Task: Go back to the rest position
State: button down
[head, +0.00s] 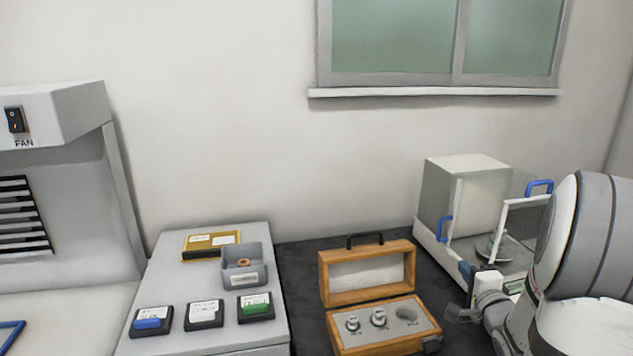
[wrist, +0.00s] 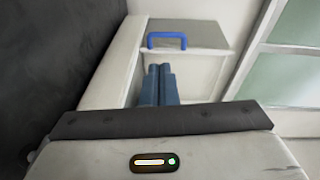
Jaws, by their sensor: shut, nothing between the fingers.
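My gripper (head: 466,272) is at the right of the head view, in front of the balance (head: 465,195) with its glass draft shield and blue handles. In the wrist view its two blue fingers (wrist: 158,84) are pressed together with nothing between them. They point toward the pale balance case (wrist: 195,68), which has a blue handle (wrist: 166,37). Much of my arm hides the right side of the balance in the head view.
An open wooden weight box (head: 375,342) with several metal weights stands left of my gripper on the dark table (head: 295,290). A grey bin (head: 244,265), yellow box (head: 211,245) and several labelled cases (head: 204,315) stand farther left. A window (head: 440,40) is behind.

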jog(key=s+a+r+n+g+p, duration=0.1)
jog(key=s+a+n+g, duration=0.6)
jog(key=s+a+n, duration=0.2)
jog(key=s+a+r+n+g+y+p, duration=0.1)
jog(key=s+a+n+g+p, duration=0.1)
jog(key=s+a+n+g, duration=0.5)
jog(key=s+a+n, duration=0.1)
jog(key=s+a, duration=0.5)
jog(key=a, duration=0.1)
jog(key=shift+a+r+n+g+p, duration=0.3)
jog(key=shift+a+r+n, duration=0.05)
jog(key=shift+a+n, duration=0.05)
